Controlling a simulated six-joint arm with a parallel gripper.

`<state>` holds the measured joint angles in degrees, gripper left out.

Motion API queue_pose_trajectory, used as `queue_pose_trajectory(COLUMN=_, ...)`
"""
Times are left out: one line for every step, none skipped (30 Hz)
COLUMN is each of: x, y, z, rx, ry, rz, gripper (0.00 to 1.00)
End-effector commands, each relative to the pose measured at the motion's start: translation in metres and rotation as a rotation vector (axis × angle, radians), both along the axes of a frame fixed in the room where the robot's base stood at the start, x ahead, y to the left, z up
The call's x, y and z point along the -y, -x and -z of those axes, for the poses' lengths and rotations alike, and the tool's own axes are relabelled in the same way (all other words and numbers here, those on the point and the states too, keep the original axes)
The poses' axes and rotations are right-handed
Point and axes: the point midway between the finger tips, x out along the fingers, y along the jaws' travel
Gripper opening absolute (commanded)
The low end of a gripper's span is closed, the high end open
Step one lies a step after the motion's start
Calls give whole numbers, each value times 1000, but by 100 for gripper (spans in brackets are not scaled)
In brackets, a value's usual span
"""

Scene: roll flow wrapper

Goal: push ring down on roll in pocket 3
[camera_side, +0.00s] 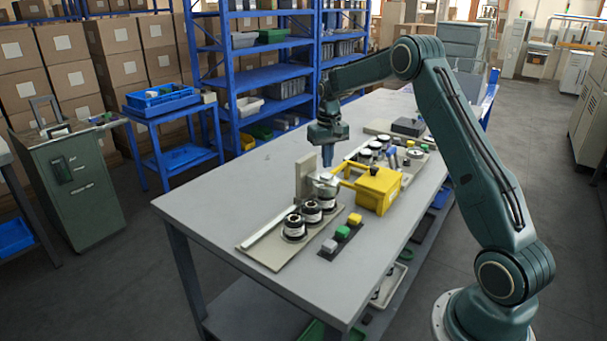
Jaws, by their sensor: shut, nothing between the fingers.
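My gripper (327,161) points straight down, its fingers shut and empty, a little above the table work area. Below it is a pale, shiny part (327,181) beside a beige upright block (305,180). Several dark rolls with white bands stand in a row on a beige base plate (262,248), including a front roll (294,228) and a middle roll (311,212). The rearmost roll (327,200) is partly covered by the pale part. Rings are too small to tell apart from the rolls, and I cannot tell which pocket is number 3.
A yellow machine box (378,190) with a yellow frame stands just right of my gripper. A strip with yellow, green and grey buttons (341,234) lies in front. More dark rolls (365,156) stand behind the box. The table's left side (230,185) is clear.

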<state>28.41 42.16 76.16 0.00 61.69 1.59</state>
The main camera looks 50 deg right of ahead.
Motion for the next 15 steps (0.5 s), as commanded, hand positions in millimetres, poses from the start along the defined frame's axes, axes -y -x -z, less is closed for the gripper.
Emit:
queue_pose_trajectory(x=0, y=0, z=-4, rx=2, ry=1, rz=0, gripper=0)
queue_pose_trajectory(x=0, y=0, z=-6, rx=2, ry=1, rz=0, gripper=0)
queue_pose_trajectory(x=0, y=0, z=-8, rx=2, ry=1, rz=0, gripper=0)
queue_pose_trajectory(x=0, y=0, z=-10, rx=2, ry=1, rz=0, gripper=0)
queue_pose_trajectory(x=0, y=0, z=-12, rx=1, ry=0, rz=0, gripper=0)
queue_pose_trajectory(x=0, y=0, z=-14, rx=1, ry=0, rz=0, gripper=0)
queue_pose_trajectory(x=0, y=0, z=-16, rx=1, ry=0, rz=0, gripper=0)
queue_pose_trajectory(x=0, y=0, z=-18, rx=1, ry=0, rz=0, gripper=0)
queue_pose_trajectory(x=0, y=0, z=-21, rx=2, ry=1, rz=0, gripper=0)
queue_pose_trajectory(x=0, y=0, z=-23, rx=2, ry=1, rz=0, gripper=0)
queue_pose_trajectory(x=0, y=0, z=-24, rx=2, ry=1, rz=0, gripper=0)
queue_pose_trajectory(x=0, y=0, z=-27, rx=2, ry=1, rz=0, gripper=0)
queue_pose_trajectory(x=0, y=0, z=-28, rx=2, ry=1, rz=0, gripper=0)
queue_pose_trajectory(x=0, y=0, z=-29, rx=1, ry=0, rz=0, gripper=0)
queue_pose_trajectory(x=0, y=0, z=-30, rx=1, ry=0, rz=0, gripper=0)
